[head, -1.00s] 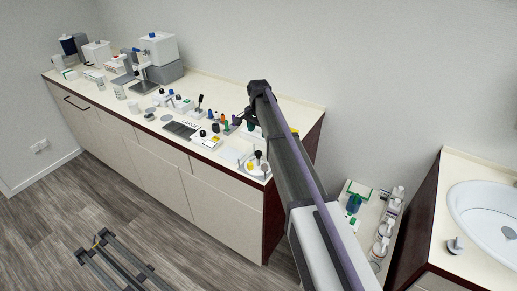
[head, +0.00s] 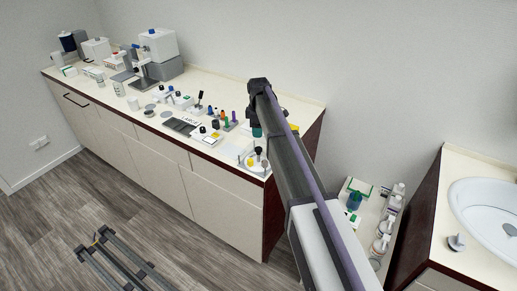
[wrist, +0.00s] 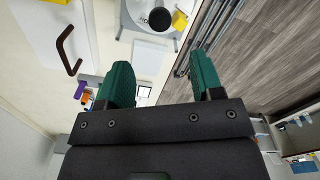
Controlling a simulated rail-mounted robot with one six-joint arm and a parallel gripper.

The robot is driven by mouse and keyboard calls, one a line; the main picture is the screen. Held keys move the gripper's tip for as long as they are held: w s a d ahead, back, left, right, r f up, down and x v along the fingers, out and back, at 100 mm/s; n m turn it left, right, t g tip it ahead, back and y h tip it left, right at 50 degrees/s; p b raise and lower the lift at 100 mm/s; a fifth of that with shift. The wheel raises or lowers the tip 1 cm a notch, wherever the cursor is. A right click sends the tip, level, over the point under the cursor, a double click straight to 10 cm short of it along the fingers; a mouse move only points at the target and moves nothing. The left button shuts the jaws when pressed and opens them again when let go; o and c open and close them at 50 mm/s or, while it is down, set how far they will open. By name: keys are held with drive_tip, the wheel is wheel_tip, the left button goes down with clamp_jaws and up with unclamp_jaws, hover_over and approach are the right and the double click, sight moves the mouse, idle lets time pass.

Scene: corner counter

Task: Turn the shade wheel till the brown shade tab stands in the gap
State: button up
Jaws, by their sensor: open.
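The shade wheel (head: 254,161) is a small pale round piece with a black knob (head: 258,150) and yellow on it, at the counter's front right corner. In the wrist view the wheel (wrist: 143,22) is cut by the top edge. Its black knob (wrist: 160,19) and a yellow piece (wrist: 180,20) show there. My gripper (head: 257,132) has green fingertips and hangs just above and behind the wheel in the head view. In the wrist view my gripper (wrist: 163,75) is open and empty, its fingers apart from the knob. I cannot make out a brown tab or the gap.
A white panel with a dark brown curved handle (wrist: 66,50) shows at the wrist view's left. Coloured pegs (head: 227,118), a dark tray (head: 181,126) and small blocks stand left of the wheel. A machine (head: 158,52) stands farther back. The counter's front edge is close by.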

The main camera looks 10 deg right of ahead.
sight(259, 148)
wheel_tip(259, 148, down, 10)
drive_tip(key=b, duration=0.9)
drive_tip(key=shift+r, duration=0.1)
drive_tip(key=c, duration=0.9)
